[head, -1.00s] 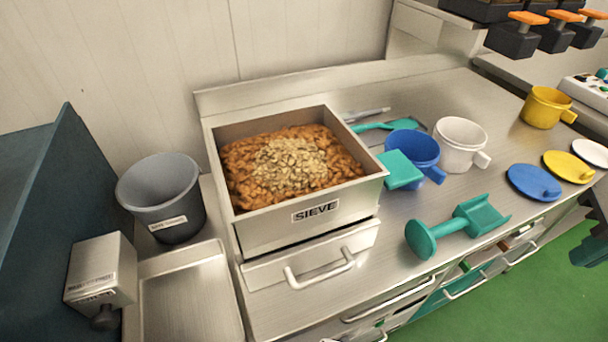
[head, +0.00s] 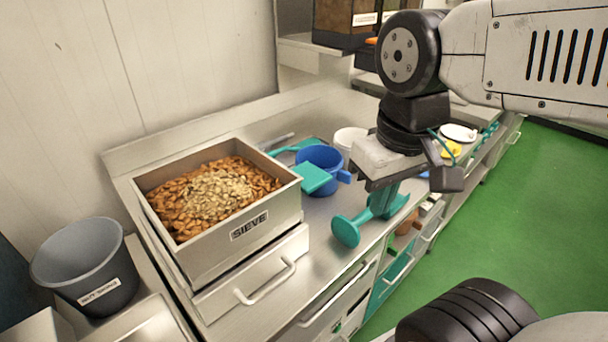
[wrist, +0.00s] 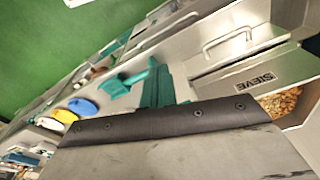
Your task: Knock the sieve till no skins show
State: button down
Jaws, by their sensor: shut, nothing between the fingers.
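The sieve (head: 190,262) is a square metal box marked SIEVE on the counter, tilted in the head view. Brown nuts (head: 168,213) fill it, with a pale heap of skins (head: 218,192) showing on top in the middle. In the wrist view the sieve (wrist: 228,82) is at the right, with only a corner of its contents visible.
A grey bin (head: 100,285) stands left of the sieve. A blue jug (head: 322,160) with a teal piece (head: 313,179) at its side, and a white jug (head: 347,138), stand behind the teal tool. A drawer handle (head: 266,285) juts out below the sieve. The green floor (head: 540,220) is clear.

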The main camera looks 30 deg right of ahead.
jog(key=w+a+r+n+g, duration=0.1)
jog(key=w+r+n, duration=0.2)
jog(key=w, duration=0.9)
jog(key=n+g, duration=0.1)
jog(key=n, duration=0.1)
send_near(305, 174)
jog(key=shift+w+a+r+h, duration=0.2)
jog(key=shift+a+r+h, duration=0.05)
jog(key=shift+h, duration=0.05)
jog(key=shift+f, duration=0.1)
jog(key=shift+s+d+f, duration=0.1)
jog(key=shift+s+f, duration=0.05)
jog(key=shift+f, duration=1.55)
jog(key=shift+s+d+f, duration=0.1)
jog(key=shift+s+f, duration=0.1)
jog(key=shift+f, duration=1.5)
